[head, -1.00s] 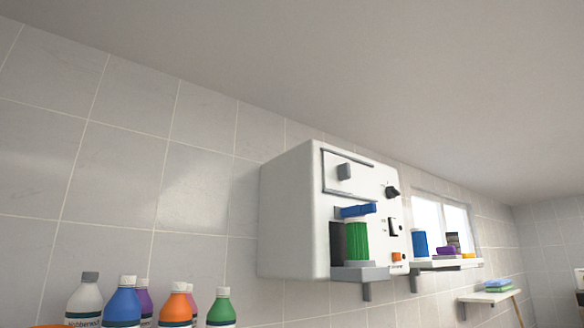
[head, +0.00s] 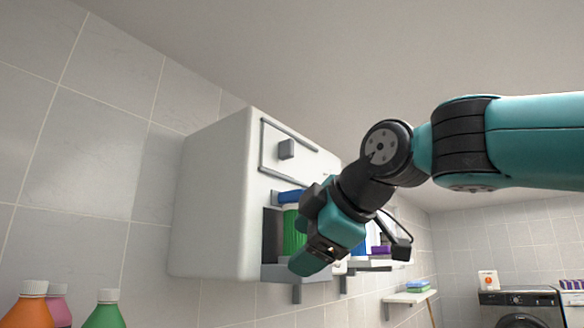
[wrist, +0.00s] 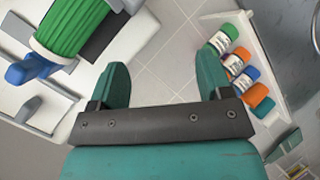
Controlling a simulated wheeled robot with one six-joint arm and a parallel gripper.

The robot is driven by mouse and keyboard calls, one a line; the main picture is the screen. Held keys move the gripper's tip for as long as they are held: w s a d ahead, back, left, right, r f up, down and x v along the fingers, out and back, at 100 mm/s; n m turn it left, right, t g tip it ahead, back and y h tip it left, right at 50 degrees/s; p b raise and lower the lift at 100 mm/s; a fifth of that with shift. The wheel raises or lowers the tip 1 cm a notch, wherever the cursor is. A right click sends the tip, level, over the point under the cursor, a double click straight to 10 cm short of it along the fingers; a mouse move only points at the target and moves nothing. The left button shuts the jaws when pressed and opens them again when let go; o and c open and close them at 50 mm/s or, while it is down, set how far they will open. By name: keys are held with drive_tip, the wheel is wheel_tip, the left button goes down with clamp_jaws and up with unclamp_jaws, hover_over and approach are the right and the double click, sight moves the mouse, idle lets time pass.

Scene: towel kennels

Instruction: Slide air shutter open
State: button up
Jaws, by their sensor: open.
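The air shutter appears to be the flat white panel (head: 270,150) with a square grey knob (head: 286,149), set between dark rails high on the front of a white wall box (head: 215,205). The knob sits near the panel's left part. My gripper (wrist: 160,78) is open and empty, its two teal fingers apart in the wrist view. In the head view my gripper (head: 312,258) is below and right of the knob, in front of the box's lower front. My arm hides the box's right side.
A green ribbed cylinder (head: 291,221) stands in the box's recess under a blue lever (head: 290,197); both are close to my gripper. Bottles (head: 108,310) stand at lower left. A small shelf (head: 408,297) and a washing machine (head: 520,305) are at the right.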

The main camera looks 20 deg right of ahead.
drive_tip(key=s+d+r+n+t+h, duration=0.1)
drive_tip(key=s+d+r+n+t, duration=0.15)
drive_tip(key=r, duration=0.75)
drive_tip(key=s+d+r+n+t, duration=0.1)
drive_tip(key=d+r+t, duration=0.25)
drive_tip(key=r, duration=0.75)
drive_tip(key=p, duration=0.7)
approach(291, 147)
drive_tip(key=w, duration=0.2)
drive_tip(key=w+a, duration=0.1)
drive_tip(key=w, duration=0.5)
drive_tip(key=shift+w+a+r, duration=0.15)
drive_tip(key=shift+a, duration=0.05)
drive_tip(key=shift+w+a, duration=0.15)
drive_tip(key=shift+w, duration=0.55)
drive_tip(key=shift+c, duration=0.4)
